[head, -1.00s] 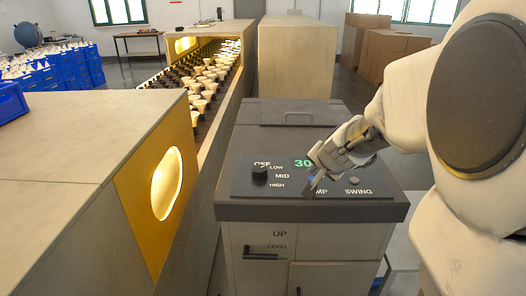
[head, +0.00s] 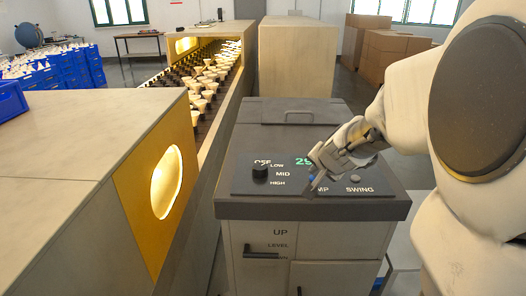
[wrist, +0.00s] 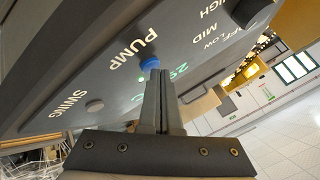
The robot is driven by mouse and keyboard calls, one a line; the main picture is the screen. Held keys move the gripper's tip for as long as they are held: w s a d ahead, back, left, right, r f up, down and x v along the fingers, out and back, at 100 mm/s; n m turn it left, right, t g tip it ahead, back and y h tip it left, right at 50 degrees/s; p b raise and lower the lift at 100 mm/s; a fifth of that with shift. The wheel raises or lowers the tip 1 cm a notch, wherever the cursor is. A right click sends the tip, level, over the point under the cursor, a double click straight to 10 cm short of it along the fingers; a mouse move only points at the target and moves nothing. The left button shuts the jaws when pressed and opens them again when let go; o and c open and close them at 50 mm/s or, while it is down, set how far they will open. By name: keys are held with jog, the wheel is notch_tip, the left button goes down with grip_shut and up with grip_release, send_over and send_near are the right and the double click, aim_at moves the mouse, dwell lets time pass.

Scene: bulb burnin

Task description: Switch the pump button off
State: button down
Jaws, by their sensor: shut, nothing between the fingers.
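The blue pump button (wrist: 149,62) sits on the sloped dark panel (head: 240,182) beside the word PUMP. My gripper (wrist: 155,74) is shut and empty, with its fingertips at the button's edge in the wrist view; I cannot tell whether they press it. In the head view my gripper (head: 314,184) hangs over the PUMP label and hides most of the button.
A black knob (head: 260,173) with OFF, LOW, MID and HIGH marks is on the panel's left. A grey SWING button (head: 355,179) is close on the right. A green display (head: 302,161) is partly hidden behind my gripper. An UP/DOWN level lever (head: 261,255) is below.

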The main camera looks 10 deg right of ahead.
jog(key=shift+f, duration=0.1)
dwell(0.5)
jog(key=shift+r+p, duration=0.35)
jog(key=shift+r, duration=0.25)
notch_tip(320, 180, up, 6)
jog(key=p, duration=0.5)
jog(key=shift+p, duration=0.3)
